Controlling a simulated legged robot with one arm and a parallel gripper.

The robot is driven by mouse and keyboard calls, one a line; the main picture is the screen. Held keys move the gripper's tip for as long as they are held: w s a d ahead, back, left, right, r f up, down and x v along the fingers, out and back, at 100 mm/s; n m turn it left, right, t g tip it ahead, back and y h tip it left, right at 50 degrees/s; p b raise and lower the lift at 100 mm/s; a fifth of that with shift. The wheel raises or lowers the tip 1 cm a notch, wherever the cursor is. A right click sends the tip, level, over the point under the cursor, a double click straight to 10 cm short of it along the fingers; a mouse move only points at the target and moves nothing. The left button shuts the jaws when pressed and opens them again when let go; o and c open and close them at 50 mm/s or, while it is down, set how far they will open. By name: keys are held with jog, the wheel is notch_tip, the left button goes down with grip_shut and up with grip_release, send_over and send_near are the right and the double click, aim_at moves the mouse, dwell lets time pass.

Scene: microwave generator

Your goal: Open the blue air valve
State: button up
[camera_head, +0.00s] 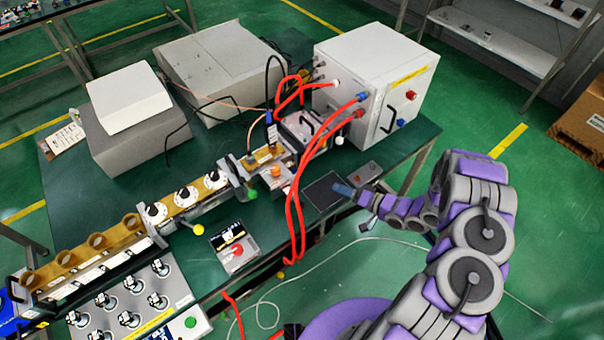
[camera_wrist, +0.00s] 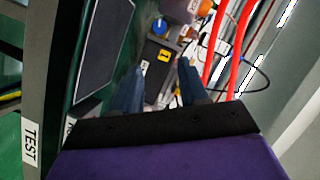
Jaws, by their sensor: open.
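A blue round knob (camera_wrist: 159,26) shows in the wrist view, on a dark box (camera_wrist: 160,54) with yellow labels. In the head view, a blue fitting (camera_head: 362,97) sits on the white cabinet (camera_head: 372,75) where a red hose joins it, and a smaller blue knob (camera_head: 401,123) is on its right face. I cannot tell for certain which is the air valve. My gripper (camera_head: 344,188) is over the table's front edge, by the black pad. In the wrist view my gripper (camera_wrist: 159,64) has its two dark fingers apart and nothing between them.
Red hoses (camera_head: 292,215) hang in front of the table, left of my gripper; they also show in the wrist view (camera_wrist: 235,45). The green floor is mostly free at right.

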aim_at(300, 173)
jog(key=b+x, duration=0.1)
jog(key=x, duration=1.6)
jog(key=shift+c, duration=0.3)
jog(key=c, duration=0.7)
jog(key=shift+s+n+h, duration=0.1)
jog(key=shift+n+h, duration=0.3)
jog(key=shift+n, duration=0.2)
jog(key=o, duration=0.8)
jog(key=shift+c, duration=0.2)
